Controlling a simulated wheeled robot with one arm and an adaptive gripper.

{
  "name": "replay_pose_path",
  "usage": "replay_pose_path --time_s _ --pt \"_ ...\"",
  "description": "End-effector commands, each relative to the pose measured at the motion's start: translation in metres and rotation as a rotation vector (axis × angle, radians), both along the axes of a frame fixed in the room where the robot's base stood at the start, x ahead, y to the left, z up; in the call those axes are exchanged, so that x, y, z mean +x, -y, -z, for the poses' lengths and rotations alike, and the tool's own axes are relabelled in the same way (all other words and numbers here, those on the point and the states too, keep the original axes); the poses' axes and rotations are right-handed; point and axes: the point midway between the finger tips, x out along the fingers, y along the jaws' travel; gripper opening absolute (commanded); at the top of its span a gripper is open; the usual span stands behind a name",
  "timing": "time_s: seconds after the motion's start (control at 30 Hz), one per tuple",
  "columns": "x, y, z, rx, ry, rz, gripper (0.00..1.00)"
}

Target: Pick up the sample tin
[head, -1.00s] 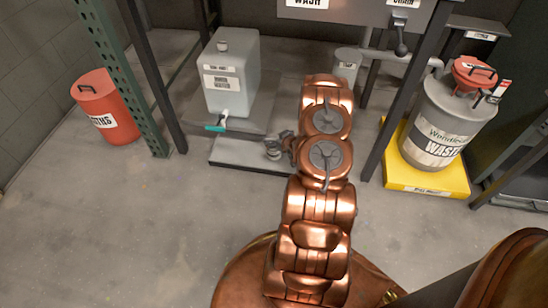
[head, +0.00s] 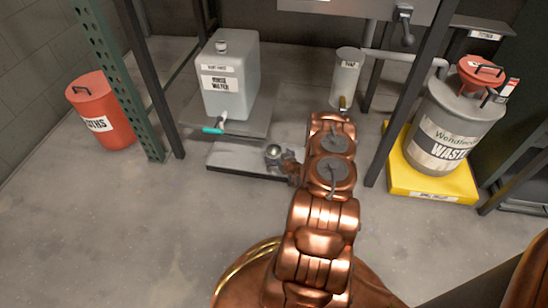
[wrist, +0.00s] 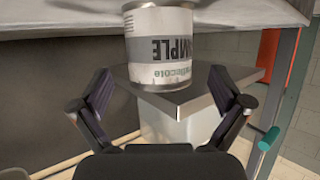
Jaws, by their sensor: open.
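The sample tin (wrist: 160,45) is a silvery can with a white label and a dark SAMPLE band. In the wrist view its lettering reads upside down, and one end is cut off by the top edge. My gripper (wrist: 159,82) is open, its two dark fingers spread left and right with the tin ahead, between their lines. No finger visibly touches it. In the head view my gripper (head: 288,165) is small and partly hidden by my arm. A small round silvery thing (head: 273,151), probably the tin, shows right beside it over the low platform.
The low platform (head: 225,160) stands before a grey rinse water container (head: 230,85) with a teal tap (head: 212,130). A red bin (head: 100,115) is left, a waste drum (head: 455,125) on a yellow base right. Dark and green rack posts flank the space. Front floor is clear.

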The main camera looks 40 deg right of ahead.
Motion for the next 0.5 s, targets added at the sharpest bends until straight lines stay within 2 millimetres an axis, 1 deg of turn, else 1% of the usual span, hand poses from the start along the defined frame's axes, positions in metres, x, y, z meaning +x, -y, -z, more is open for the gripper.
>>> replay_pose_path --time_s 0.03,0.1,0.23,0.33,0.5 --pt "0.006 0.002 0.007 -0.002 0.001 -0.001 1.0" --pt "0.014 0.005 0.011 -0.004 0.001 -0.002 1.0" --pt "0.028 0.009 0.016 -0.003 0.0 -0.001 1.0" --pt "0.032 0.011 0.017 -0.001 0.0 0.0 1.0" --pt "0.033 0.011 0.016 0.0 -0.001 0.001 1.0"
